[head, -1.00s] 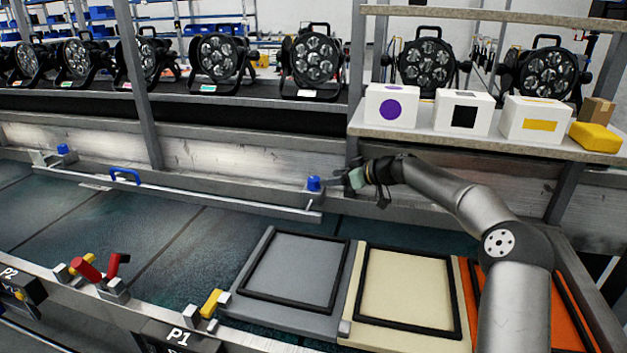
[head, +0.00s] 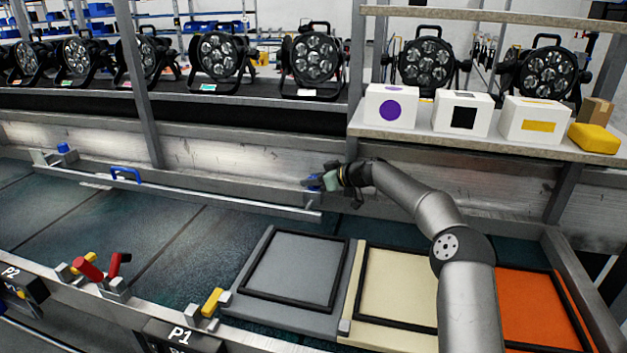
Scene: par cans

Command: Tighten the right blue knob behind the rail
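The right blue knob (head: 313,188) sits at the right end of the rail, and only a little of its blue shows behind my gripper. My gripper (head: 314,182) is at this knob, reaching in from the right. Its fingers overlap the knob in the picture, and I cannot tell whether they are closed on it. The long grey rail (head: 220,198) runs along the back of the belt. The left blue knob (head: 63,148) stands at the rail's far left end. A blue handle (head: 125,174) is on the rail between them.
Grey (head: 292,270), cream (head: 405,290) and orange (head: 543,308) trays lie at the front right under my arm. A shelf (head: 480,143) with white boxes stands above right. Red clamps (head: 90,268) and a yellow one (head: 211,302) line the front edge. The belt's middle is clear.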

